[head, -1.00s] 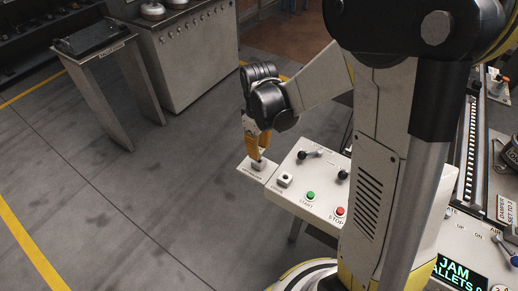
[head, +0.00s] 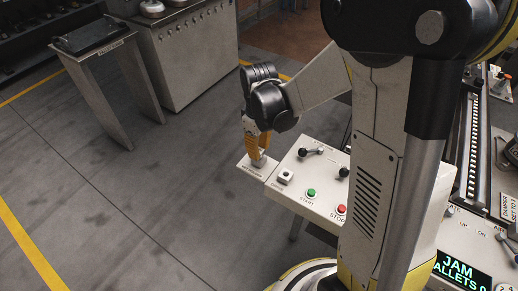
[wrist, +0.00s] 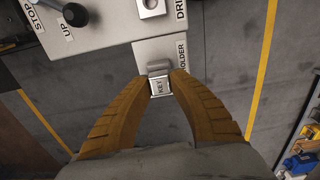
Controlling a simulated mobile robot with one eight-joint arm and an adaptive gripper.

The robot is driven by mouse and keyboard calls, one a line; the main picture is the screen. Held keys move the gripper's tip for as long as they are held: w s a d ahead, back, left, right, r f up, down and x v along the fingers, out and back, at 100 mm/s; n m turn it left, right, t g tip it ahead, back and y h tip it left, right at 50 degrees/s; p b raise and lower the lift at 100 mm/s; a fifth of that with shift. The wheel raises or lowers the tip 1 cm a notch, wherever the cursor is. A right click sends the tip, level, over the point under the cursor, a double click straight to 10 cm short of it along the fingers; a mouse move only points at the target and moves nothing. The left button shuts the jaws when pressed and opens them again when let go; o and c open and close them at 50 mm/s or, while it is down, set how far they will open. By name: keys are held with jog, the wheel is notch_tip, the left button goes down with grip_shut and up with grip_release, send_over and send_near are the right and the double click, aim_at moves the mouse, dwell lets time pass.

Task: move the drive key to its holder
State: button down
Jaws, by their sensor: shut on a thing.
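The drive key (wrist: 158,80) is a small grey block with a plate marked KEY. My gripper (wrist: 159,76) has its two orange fingers shut on it from both sides. The holder (wrist: 182,58) is a pale plate lettered HOLDER, at the edge of the control panel, with the key over it. Whether the key is seated in it or just above it I cannot tell. In the head view my gripper (head: 260,158) points down at the holder plate (head: 246,166), with the key low between the fingertips.
The control panel (head: 312,172) lies right of the holder, with a square drive socket (head: 285,177), a green start button (head: 311,193), a red stop button (head: 341,209) and black-knobbed levers. A metal stand (head: 84,80) is at the back left. The floor between is clear.

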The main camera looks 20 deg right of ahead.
jog(key=shift+f+b, duration=0.6)
jog(key=shift+f, duration=0.2)
jog(key=c, duration=1.2)
grip_release()
notch_tip(320, 180, up, 12)
